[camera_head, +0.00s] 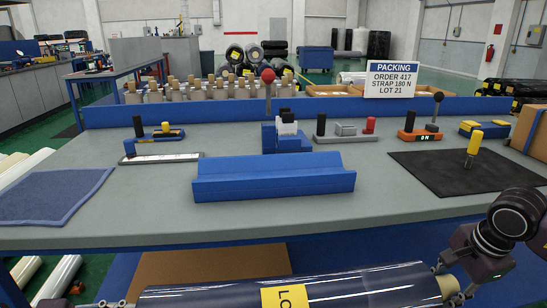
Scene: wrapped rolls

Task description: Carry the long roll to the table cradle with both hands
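The long roll (350,287) is wrapped in dark blue film, with a yellow label (285,298) on it. It lies across the bottom of the head view, in front of the table and lower than its top. Its lower side is cut off. The blue table cradle (273,186), a V-shaped trough, stands empty near the table's front edge. My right gripper (456,284) is at the roll's right end, its fingers beside the pale core (447,287); its grip is unclear. My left gripper (95,304) barely shows at the roll's left end, mostly out of frame.
The grey table (370,205) has a blue mat (50,195) at left and a black mat (470,170) with a yellow-handled tool (474,146) at right. Small devices and a red-knobbed lever (268,77) stand behind the cradle. Bare tabletop lies on both sides of the cradle.

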